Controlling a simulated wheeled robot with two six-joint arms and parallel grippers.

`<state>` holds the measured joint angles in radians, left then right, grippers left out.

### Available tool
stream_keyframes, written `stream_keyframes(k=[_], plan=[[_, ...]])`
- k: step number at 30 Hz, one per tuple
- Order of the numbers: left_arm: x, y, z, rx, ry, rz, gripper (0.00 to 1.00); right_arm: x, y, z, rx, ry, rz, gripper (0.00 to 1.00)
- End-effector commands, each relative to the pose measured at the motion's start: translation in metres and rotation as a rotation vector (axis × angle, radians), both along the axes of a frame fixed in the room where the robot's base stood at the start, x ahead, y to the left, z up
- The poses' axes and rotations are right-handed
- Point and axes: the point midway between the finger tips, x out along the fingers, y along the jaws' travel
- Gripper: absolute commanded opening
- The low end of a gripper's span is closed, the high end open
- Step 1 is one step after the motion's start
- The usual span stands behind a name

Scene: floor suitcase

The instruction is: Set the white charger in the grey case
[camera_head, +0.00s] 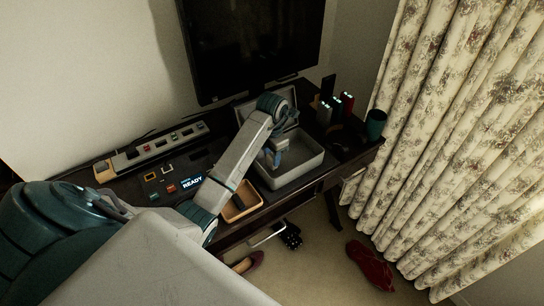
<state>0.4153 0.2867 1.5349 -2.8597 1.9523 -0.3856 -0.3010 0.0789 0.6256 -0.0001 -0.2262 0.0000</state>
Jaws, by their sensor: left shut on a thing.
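The grey case (310,168) lies open on the dark desk, with its lid raised at the back. My left arm reaches across the desk from the left. My left gripper (271,160) points down over the left part of the case's open tray. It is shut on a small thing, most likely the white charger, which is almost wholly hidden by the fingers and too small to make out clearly. I cannot tell whether it touches the case floor. No other white charger shows. My right gripper is not in view.
A tan tray (241,207) stands left of the case. A lit panel reading READY (192,183) and a long grey power strip (155,150) lie further left. A monitor (255,45) stands behind. Lit upright devices (337,106) and a teal cup (375,124) are at the right.

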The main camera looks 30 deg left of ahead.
Motion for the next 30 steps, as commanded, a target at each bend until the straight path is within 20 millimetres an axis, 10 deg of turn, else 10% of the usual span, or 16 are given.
stream_keyframes(k=[11,12,15,30], plan=[[0.0,0.0,-0.006,0.0,-0.001,0.0,0.12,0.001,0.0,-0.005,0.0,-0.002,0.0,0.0],[0.0,0.0,-0.004,0.0,-0.001,0.0,0.43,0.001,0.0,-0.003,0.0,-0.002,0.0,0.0],[0.0,0.0,-0.004,0.0,-0.001,0.0,0.56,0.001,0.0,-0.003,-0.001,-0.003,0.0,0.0],[0.001,0.0,0.01,0.0,-0.002,0.0,0.56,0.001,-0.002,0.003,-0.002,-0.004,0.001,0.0]])
